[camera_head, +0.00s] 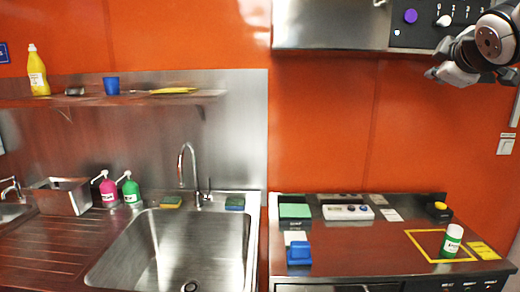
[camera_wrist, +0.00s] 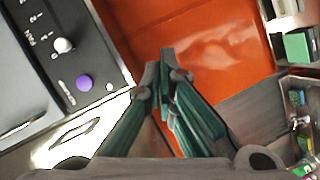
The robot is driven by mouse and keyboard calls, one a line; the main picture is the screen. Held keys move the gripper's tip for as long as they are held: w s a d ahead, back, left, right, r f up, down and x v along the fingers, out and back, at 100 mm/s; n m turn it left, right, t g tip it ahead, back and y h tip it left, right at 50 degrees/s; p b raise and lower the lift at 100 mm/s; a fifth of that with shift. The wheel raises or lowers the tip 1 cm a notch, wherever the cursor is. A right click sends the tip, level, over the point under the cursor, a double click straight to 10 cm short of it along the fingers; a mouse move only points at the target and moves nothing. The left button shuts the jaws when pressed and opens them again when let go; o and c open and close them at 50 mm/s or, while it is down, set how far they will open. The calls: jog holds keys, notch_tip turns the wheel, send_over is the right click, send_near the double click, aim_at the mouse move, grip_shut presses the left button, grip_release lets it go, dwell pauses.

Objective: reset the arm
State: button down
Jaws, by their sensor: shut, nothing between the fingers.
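My gripper (camera_wrist: 165,65) shows in the wrist view with its two green-padded fingers closed together at the tips, with nothing between them. In the head view my gripper (camera_head: 452,73) and wrist are at the upper right, raised high above the counter and beside the control panel (camera_head: 416,24) of the steel hood. It appears clear of the counter items. Part of my arm is cut off by the right edge of the picture.
A steel sink (camera_head: 180,245) is at left, with pink (camera_head: 109,190) and green (camera_head: 131,190) pump bottles behind. A shelf (camera_head: 130,100) above holds a yellow bottle (camera_head: 37,72) and blue cup (camera_head: 111,85). The right counter (camera_head: 375,260) bears a green-white can (camera_head: 451,241) inside a yellow outline.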

jog(key=s+a+f+m+g+y, duration=0.2)
jog(key=s+a+f+m+g, duration=0.2)
jog(key=s+a+f, duration=0.6)
jog(key=s+a+f+m+g+y, duration=0.3)
jog(key=s+a+f, duration=0.7)
jog(key=s+f, duration=0.6)
jog(key=shift+s+a+m+g+y, duration=0.3)
jog(key=shift+s+m+g, duration=0.4)
jog(key=shift+m+g, duration=0.25)
